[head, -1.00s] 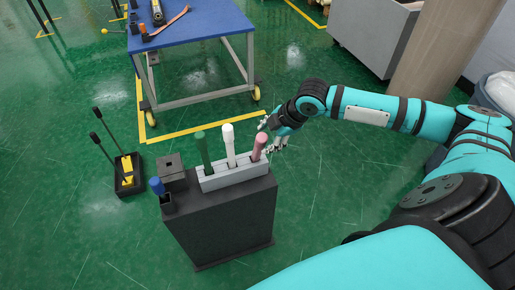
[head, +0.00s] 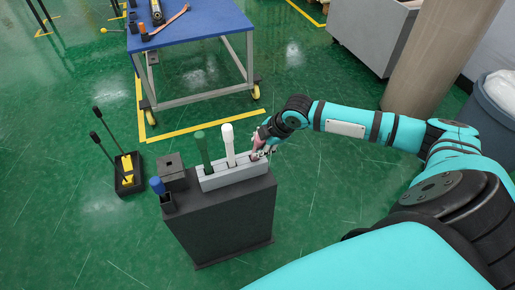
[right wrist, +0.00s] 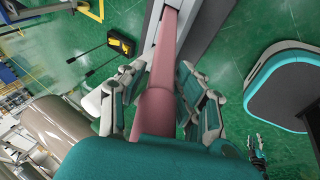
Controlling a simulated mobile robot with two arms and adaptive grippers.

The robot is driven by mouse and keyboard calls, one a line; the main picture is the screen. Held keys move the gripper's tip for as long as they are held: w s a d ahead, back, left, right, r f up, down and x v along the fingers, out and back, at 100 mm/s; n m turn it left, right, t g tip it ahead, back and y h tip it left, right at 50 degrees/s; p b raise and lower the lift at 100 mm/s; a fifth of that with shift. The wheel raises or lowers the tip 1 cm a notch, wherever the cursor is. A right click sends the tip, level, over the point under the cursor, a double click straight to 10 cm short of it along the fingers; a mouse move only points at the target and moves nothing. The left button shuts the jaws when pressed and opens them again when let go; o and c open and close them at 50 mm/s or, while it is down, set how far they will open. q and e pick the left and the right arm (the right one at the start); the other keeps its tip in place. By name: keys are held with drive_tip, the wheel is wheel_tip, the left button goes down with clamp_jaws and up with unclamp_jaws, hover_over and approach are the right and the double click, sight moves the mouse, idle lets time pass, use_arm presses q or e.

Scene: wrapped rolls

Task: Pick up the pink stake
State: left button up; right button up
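In the right wrist view the pink stake (right wrist: 160,90) runs between the two open fingers of my right gripper (right wrist: 162,72), one on each side. I see no clear grip on it. My left gripper is outside the head view; what looks like it (right wrist: 257,147) shows small in the right wrist view, its fingers unclear.
The holder sits on a dark stand (head: 222,222) with a black block (head: 172,170) and a blue-topped piece (head: 158,187). A black box with two rods (head: 128,176) stands on the floor at left. A blue table (head: 190,25) is behind.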

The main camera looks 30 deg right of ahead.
clamp_jaws()
drive_tip(key=shift+w+r, duration=0.1)
